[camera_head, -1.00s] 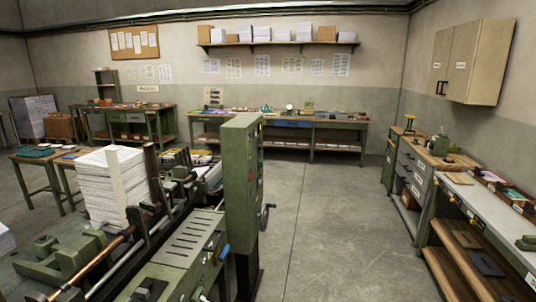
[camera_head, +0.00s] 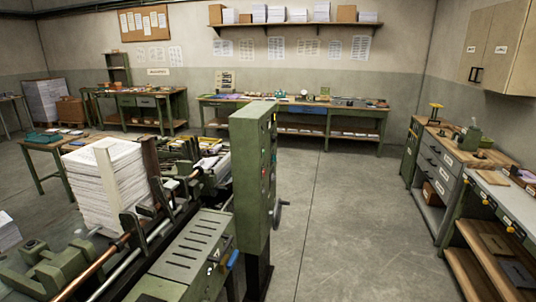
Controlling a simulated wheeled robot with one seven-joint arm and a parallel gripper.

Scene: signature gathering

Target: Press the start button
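A tall green control cabinet (camera_head: 252,170) stands upright at the right end of a green gathering machine (camera_head: 180,262), on a dark post. Its right face is seen at a steep slant and carries small coloured controls (camera_head: 265,172), some red or green. I cannot tell which of them is the start button. A handwheel (camera_head: 279,212) sticks out low on the cabinet's right side. My gripper is not in view.
A tall paper stack (camera_head: 104,185) stands on the machine. Open concrete floor (camera_head: 345,220) lies right of the cabinet. A workbench (camera_head: 490,215) with drawers runs along the right, and another bench (camera_head: 310,112) stands at the back wall.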

